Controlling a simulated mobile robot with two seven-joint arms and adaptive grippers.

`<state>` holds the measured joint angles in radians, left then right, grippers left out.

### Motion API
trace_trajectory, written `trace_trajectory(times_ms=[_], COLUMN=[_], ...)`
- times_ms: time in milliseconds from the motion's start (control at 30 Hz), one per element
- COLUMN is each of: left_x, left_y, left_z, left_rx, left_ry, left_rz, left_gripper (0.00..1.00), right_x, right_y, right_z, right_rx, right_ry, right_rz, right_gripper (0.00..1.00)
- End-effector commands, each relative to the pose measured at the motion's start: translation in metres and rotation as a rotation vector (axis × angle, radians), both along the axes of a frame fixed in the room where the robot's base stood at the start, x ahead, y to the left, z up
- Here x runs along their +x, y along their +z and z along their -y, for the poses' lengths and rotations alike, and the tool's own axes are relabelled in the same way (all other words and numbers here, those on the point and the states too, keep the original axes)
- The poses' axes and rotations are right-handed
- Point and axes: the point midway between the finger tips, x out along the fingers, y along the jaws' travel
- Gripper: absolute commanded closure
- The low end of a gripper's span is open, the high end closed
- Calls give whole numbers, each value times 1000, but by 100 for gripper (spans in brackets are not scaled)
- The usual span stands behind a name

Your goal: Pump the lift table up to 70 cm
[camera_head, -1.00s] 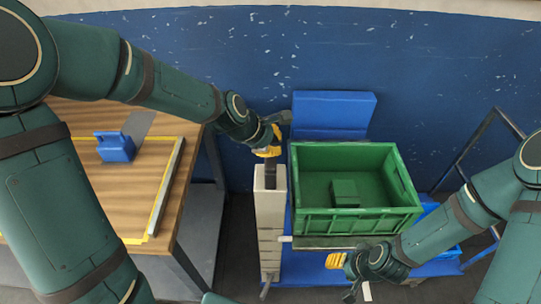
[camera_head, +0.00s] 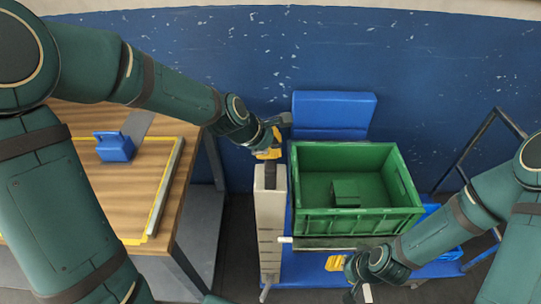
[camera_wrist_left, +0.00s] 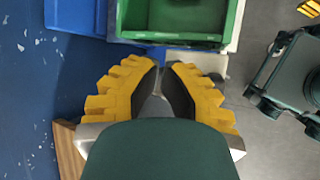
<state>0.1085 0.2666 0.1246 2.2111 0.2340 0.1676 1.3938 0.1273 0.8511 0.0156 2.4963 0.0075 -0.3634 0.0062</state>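The lift table has a blue platform (camera_head: 302,265), visible below and beside the green crate (camera_head: 345,224) that stands over it. In the head view my left gripper (camera_head: 270,152) is at the top of a pale stepped column (camera_head: 268,220), above a dark upright piece (camera_head: 270,177). In the left wrist view its yellow fingers (camera_wrist_left: 163,75) have their tips close together; whether they hold anything is unclear. My right gripper (camera_head: 342,266) is low in front of the crate; its fingers are partly hidden by its wrist. A pale-tipped rod (camera_head: 287,240) runs along the crate's front.
A wooden table (camera_head: 140,185) with a blue block (camera_head: 115,147) stands at the left. A small green box (camera_head: 345,193) lies in the crate. A blue wall (camera_head: 430,80) is behind, and a dark rail frame (camera_head: 470,150) stands at the right.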

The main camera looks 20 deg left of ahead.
Motion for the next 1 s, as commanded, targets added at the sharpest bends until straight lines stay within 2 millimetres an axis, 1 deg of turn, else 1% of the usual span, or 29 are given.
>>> trace_trajectory(times_ms=[1000], left_x=[0], left_y=[-12], left_z=[0], left_rx=[1], left_ry=[0], left_rz=[-1], left_gripper=[100], right_x=[0], right_y=[-10], right_z=[0], right_rx=[0], right_ry=[0], right_rz=[0], right_gripper=[53])
